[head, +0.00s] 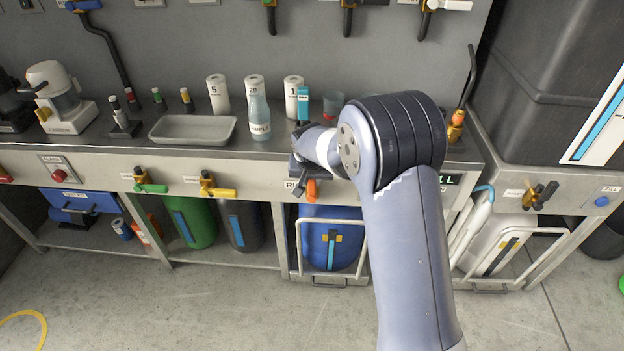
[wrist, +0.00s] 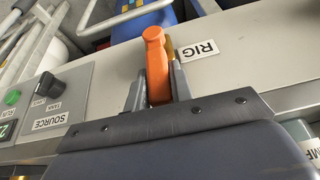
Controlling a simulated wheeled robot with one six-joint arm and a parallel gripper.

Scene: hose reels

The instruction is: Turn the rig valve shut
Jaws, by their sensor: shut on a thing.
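The rig valve's orange handle (head: 312,190) is on the front rail of the bench, beside a partly covered RIG label (head: 291,184). In the head view the handle points down, and my arm hides part of the valve. The wrist view shows the handle (wrist: 156,62) between the two grey fingers of my gripper (wrist: 157,88), with its rounded end sticking out past them. My gripper is shut on the handle. A strip of brass shows behind the handle in the wrist view, next to the RIG label (wrist: 200,50). The rest of the valve body is hidden.
A green-handled valve (head: 150,184) and a yellow-handled valve (head: 213,187) sit on the same rail to the left. A SOURCE knob (wrist: 50,85) is beside the gripper in the wrist view. A blue container (head: 328,240) stands below. Bottles and a tray (head: 193,130) stand on the bench.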

